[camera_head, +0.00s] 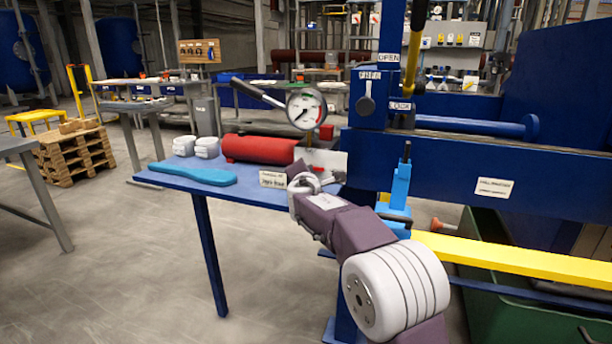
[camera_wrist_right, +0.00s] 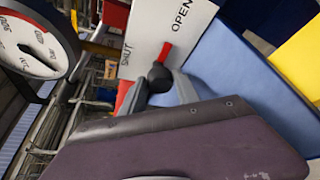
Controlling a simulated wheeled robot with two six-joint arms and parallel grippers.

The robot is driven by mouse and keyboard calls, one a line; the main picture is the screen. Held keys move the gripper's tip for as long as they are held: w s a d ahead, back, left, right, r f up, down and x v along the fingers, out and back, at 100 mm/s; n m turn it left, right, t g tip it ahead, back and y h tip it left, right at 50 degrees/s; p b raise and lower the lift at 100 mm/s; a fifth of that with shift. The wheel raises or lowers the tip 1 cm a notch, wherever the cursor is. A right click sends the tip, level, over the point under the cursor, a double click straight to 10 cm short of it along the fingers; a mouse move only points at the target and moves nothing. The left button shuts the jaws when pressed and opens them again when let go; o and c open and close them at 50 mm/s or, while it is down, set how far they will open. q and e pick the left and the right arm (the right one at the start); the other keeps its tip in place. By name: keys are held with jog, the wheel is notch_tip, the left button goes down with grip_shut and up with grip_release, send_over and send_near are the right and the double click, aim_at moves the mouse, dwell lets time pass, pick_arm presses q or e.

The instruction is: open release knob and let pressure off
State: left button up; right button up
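The release knob (camera_wrist_right: 160,76) is black with a red pointer, in front of a pale plate (camera_wrist_right: 166,32) marked SHUT and OPEN. In the right wrist view the pointer stands between the two words. My right gripper (camera_head: 304,182) is at the front of the pump in the head view, hiding the knob there. In the wrist view its grey fingers (camera_wrist_right: 160,94) are close around the knob; whether they grip it is unclear. The pressure gauge (camera_head: 306,109) stands above the pump; part of it shows in the wrist view (camera_wrist_right: 34,46). My left gripper is out of view.
A blue table (camera_head: 240,192) carries a red cylinder (camera_head: 258,149), a teal pad (camera_head: 193,173) and white containers (camera_head: 207,147). A black-gripped lever (camera_head: 258,92) slants left of the gauge. The blue press frame (camera_head: 480,165) and a yellow beam (camera_head: 510,258) bound the right side.

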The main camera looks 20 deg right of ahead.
jog(key=shift+s, duration=0.1)
jog(key=shift+s+a, duration=0.15)
jog(key=shift+s, duration=0.15)
jog(key=v, duration=0.8)
jog(key=shift+s+r+b, duration=0.1)
jog(key=shift+s+b, duration=0.05)
jog(key=shift+b, duration=0.2)
